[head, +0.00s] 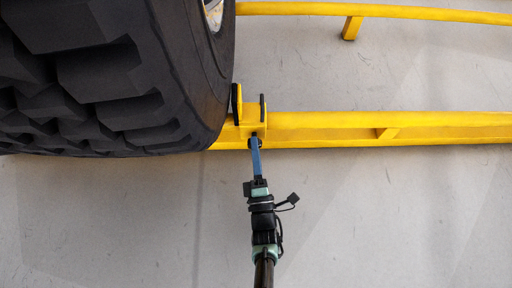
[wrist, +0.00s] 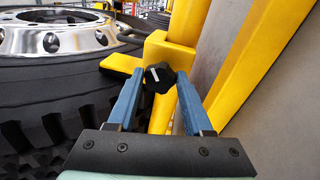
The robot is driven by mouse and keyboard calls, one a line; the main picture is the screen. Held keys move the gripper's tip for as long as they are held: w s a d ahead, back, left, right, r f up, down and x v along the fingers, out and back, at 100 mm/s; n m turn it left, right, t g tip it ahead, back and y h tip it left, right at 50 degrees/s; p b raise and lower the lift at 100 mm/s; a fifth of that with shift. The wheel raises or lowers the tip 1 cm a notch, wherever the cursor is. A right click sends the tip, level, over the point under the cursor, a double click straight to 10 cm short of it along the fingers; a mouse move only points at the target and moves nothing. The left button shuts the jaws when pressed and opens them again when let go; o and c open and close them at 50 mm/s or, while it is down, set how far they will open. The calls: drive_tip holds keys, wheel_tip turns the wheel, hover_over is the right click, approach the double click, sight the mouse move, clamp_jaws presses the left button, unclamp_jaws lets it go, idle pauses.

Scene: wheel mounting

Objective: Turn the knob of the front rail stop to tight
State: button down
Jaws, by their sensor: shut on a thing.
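The front rail stop (head: 246,110) is a yellow bracket with black pads on the yellow rail (head: 350,122), close beside the tyre. Its knob (wrist: 160,77) is black and lobed with a white mark, and faces me in the wrist view. My gripper (wrist: 158,88) has its two blue fingers on either side of the knob and is shut on it. In the head view my gripper (head: 254,142) reaches the near side of the stop. The knob is mostly hidden there behind the fingers.
A large black tyre (head: 130,75) fills the upper left, with a shiny metal rim (wrist: 60,38) in the wrist view. A second yellow rail (head: 380,12) runs along the top. The grey floor (head: 400,220) is clear on the near side.

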drive_tip(key=m+g+h, duration=0.1)
drive_tip(key=m+h, duration=0.1)
drive_tip(key=m, duration=0.7)
drive_tip(key=m+g+h+p, duration=0.1)
drive_tip(key=m, duration=0.8)
drive_tip(key=m+h+p, duration=0.1)
drive_tip(key=m+h, duration=0.1)
drive_tip(key=m, duration=0.7)
drive_tip(key=shift+s+a+r+m+g+h, duration=0.1)
drive_tip(key=shift+a+r+m+g+h, duration=0.1)
drive_tip(key=shift+a+m+g+h, duration=0.15)
drive_tip(key=shift+c, duration=1.5)
unclamp_jaws()
drive_tip(key=p+v, duration=0.5)
drive_tip(key=v, duration=0.8)
drive_tip(key=shift+d+r, duration=0.1)
